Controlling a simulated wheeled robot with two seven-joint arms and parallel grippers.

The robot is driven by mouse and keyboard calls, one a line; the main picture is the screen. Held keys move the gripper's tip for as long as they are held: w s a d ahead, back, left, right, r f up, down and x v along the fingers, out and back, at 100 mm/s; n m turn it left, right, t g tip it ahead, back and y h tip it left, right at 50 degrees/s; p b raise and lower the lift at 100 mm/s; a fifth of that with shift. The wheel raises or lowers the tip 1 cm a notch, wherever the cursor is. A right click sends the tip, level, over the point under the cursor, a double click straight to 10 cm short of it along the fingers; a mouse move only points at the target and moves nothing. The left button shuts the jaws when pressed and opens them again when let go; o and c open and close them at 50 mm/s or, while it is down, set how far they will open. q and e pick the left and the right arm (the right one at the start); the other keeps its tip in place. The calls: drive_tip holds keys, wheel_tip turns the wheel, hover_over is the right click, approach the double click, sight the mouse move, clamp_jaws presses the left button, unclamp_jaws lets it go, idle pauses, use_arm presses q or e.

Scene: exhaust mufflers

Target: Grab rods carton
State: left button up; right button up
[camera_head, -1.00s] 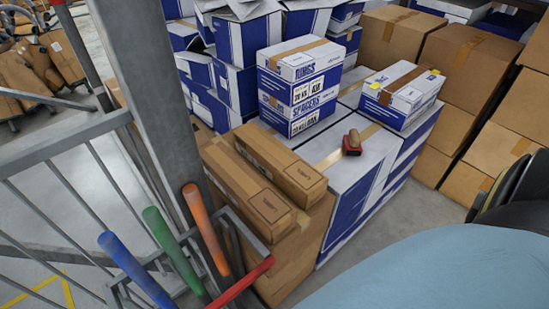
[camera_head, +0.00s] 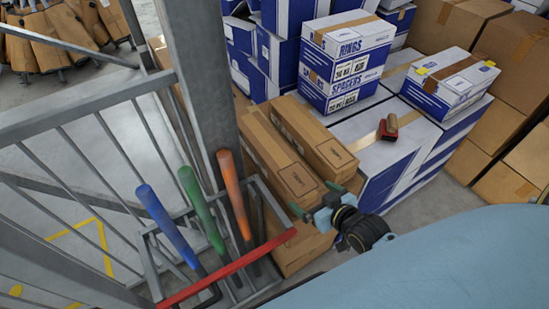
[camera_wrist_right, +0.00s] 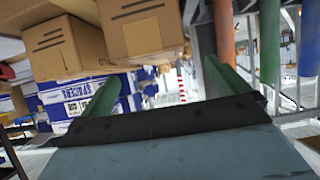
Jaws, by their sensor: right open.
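Two long brown cartons lie side by side on a larger brown box in the head view: a left one (camera_head: 262,140) and a right one (camera_head: 318,137). Their end labels are too small to read, so I cannot tell which is the rods carton. Their ends also show at the top of the right wrist view, one carton (camera_wrist_right: 55,48) left of the other (camera_wrist_right: 140,28). My right gripper (camera_head: 316,202) is open and empty, just in front of the cartons' near ends. Its two green fingers (camera_wrist_right: 162,72) are spread in the wrist view. My left gripper is out of view.
A metal post (camera_head: 203,70) stands close left of the cartons. A rack with blue, green and orange handles (camera_head: 230,190) and a red bar (camera_head: 230,268) is at front left. Blue-white RINGS and SPACERS boxes (camera_head: 345,60) and a red-based tool (camera_head: 388,127) are behind right.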

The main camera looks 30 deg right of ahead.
drive_tip(key=w+r+t, duration=0.1)
drive_tip(key=r, duration=0.1)
drive_tip(key=b, duration=0.1)
approach(289, 168)
drive_tip(key=x, duration=0.4)
drive_tip(key=shift+a, duration=0.1)
drive_tip(key=b+x, duration=0.1)
drive_tip(key=x, duration=0.4)
drive_tip(key=shift+w, duration=0.1)
drive_tip(key=c, duration=1.3)
drive_tip(key=shift+w+r, duration=0.1)
drive_tip(key=shift+r, duration=0.15)
drive_tip(key=shift+c, duration=0.5)
